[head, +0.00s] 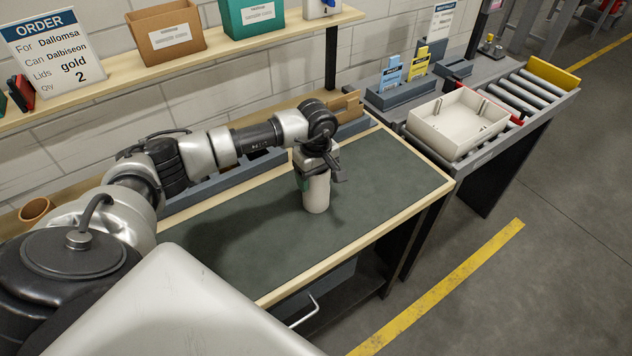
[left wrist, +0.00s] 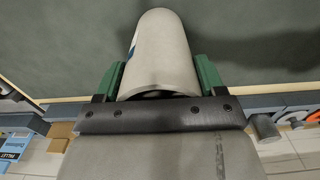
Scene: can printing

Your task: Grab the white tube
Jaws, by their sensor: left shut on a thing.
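The white tube (head: 317,194) is upright over the dark green mat (head: 385,190) of the work table in the head view. I cannot tell whether its base touches the mat. My left gripper (head: 317,174) is shut on its upper part from above. In the left wrist view, the white tube (left wrist: 160,50) lies between the two green finger pads of my left gripper (left wrist: 160,80), with a small patch of blue print on its left side. My right gripper is not in view.
An empty cream tray (head: 440,138) stands by the roller conveyor (head: 520,95) at the right. An order sign (head: 55,50) and boxes stand on the shelf above. A grey rack (head: 225,182) runs along the table's back. The mat's right part is clear.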

